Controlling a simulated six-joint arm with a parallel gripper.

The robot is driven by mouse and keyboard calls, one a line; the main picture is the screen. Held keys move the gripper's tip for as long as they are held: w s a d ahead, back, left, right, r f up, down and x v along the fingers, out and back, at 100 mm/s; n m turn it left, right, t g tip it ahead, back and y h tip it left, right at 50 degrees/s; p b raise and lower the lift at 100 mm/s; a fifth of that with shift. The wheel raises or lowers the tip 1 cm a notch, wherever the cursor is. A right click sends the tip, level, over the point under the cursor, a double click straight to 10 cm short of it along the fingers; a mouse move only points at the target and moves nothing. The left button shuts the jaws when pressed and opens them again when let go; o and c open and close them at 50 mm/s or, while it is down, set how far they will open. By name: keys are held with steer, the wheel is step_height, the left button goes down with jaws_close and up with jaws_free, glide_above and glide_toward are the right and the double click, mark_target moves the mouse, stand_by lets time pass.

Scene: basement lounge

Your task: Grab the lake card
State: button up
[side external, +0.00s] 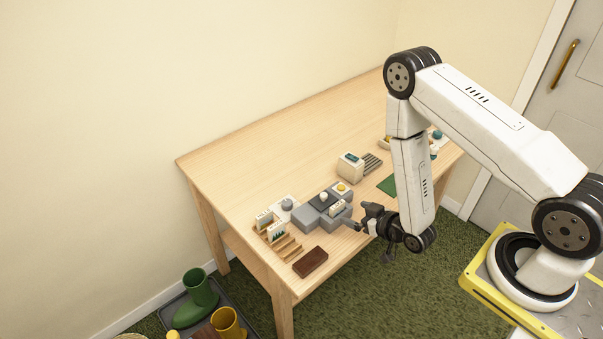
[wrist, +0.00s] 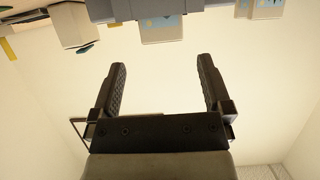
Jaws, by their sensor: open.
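Small pale picture cards stand on the table. One card (side external: 337,208) stands upright on the front of a grey stepped block (side external: 312,216). Two more cards (side external: 265,220) (side external: 278,233) stand in a wooden slotted rack (side external: 288,246) to the left. The pictures are too small to tell for certain which is the lake card. My gripper (side external: 352,224) is low at the table's front edge, just right of the block. In the wrist view my gripper (wrist: 162,65) is open and empty. A card with a bluish patch (wrist: 161,30) shows beyond the fingertips, apart from them.
A dark brown block (side external: 310,262) lies by the front edge. A cream device (side external: 350,166) and a green mat (side external: 388,185) are further right. The back of the table is clear.

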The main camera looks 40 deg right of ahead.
mark_target(339, 208)
steer(key=shift+x, duration=2.55)
steer(key=shift+a+f, duration=0.1)
steer(key=c, duration=1.1)
